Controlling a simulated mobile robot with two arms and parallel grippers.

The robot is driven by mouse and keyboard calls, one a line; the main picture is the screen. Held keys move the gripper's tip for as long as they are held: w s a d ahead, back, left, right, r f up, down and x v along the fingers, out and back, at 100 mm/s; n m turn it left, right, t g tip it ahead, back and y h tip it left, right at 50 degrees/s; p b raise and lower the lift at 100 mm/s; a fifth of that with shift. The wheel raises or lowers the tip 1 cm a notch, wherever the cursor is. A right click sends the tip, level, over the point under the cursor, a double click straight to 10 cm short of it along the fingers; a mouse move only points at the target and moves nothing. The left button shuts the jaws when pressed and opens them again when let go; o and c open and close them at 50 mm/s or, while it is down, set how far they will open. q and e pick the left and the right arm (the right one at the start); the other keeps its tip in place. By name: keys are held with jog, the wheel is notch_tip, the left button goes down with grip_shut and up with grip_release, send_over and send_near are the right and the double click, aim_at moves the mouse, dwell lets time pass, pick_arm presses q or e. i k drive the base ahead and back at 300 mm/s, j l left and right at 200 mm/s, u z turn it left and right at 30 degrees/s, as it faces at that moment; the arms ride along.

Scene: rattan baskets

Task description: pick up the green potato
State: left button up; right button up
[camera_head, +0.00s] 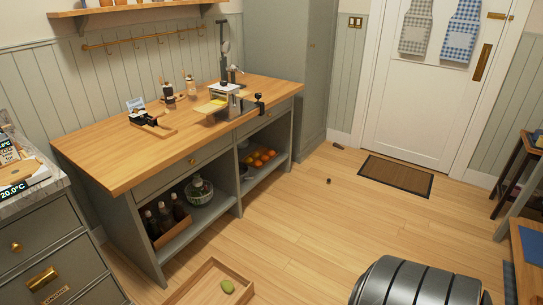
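A green, rounded potato-like item (227,286) lies in a shallow wooden tray (182,291) on the floor at the bottom of the view. The tray's near part is cut off by the lower frame edge. Neither of my grippers shows in this view, so how they stand relative to the green item is not visible.
A dark grey ribbed, rounded object (415,285) stands at the bottom right. A wooden-topped workbench (100,163) with open shelves stands behind the tray. Grey drawers (48,250) are at the left. The wooden floor (330,215) is mostly clear toward the doormat (395,176).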

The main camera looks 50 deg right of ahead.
aim_at(227, 286)
jog(key=z, duration=1.15)
